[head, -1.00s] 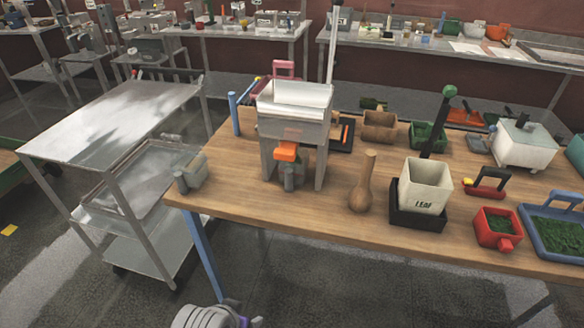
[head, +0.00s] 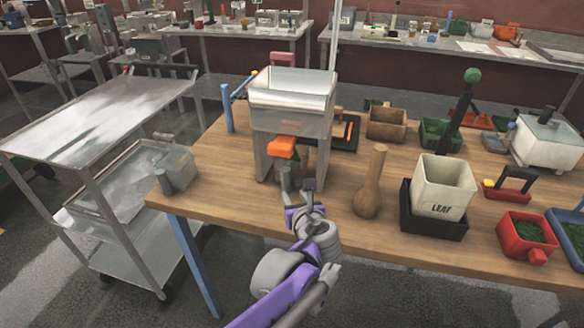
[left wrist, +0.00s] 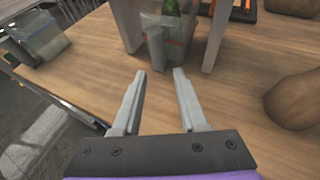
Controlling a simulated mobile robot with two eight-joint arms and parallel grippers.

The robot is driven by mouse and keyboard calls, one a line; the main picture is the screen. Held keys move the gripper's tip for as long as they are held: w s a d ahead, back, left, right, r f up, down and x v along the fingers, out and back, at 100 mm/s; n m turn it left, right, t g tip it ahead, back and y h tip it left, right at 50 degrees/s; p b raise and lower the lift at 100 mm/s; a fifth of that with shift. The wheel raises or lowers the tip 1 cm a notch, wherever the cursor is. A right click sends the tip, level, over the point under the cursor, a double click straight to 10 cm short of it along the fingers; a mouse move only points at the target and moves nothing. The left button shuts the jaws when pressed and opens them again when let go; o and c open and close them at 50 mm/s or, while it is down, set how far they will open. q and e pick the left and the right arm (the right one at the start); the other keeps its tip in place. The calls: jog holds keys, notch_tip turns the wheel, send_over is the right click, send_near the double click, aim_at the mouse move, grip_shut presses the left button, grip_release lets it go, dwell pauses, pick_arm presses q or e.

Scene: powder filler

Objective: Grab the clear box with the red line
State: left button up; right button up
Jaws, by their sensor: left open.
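The clear box with the red line (left wrist: 182,38) stands under the filler, between its legs, in the left wrist view. Something green is inside it, and a grey upright part stands at its front left. In the head view the box is mostly hidden behind my gripper and the filler's parts. My left gripper (head: 297,186) is open and empty at the front of the filler. In the left wrist view its fingertips (left wrist: 160,74) point toward the box, a short way off. My right gripper is not in view.
The filler (head: 290,100) has a clear hopper and an orange spout part (head: 283,147). A second clear box (head: 176,168) sits at the table's left corner. A wooden pestle-like piece (head: 370,185) and a LEAF bin (head: 444,187) stand to the right.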

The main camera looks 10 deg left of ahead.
aim_at(287, 184)
pick_arm(q)
jog(key=x, duration=0.9)
jog(key=shift+s+a, duration=0.1)
jog(key=shift+r, duration=0.1)
grip_shut()
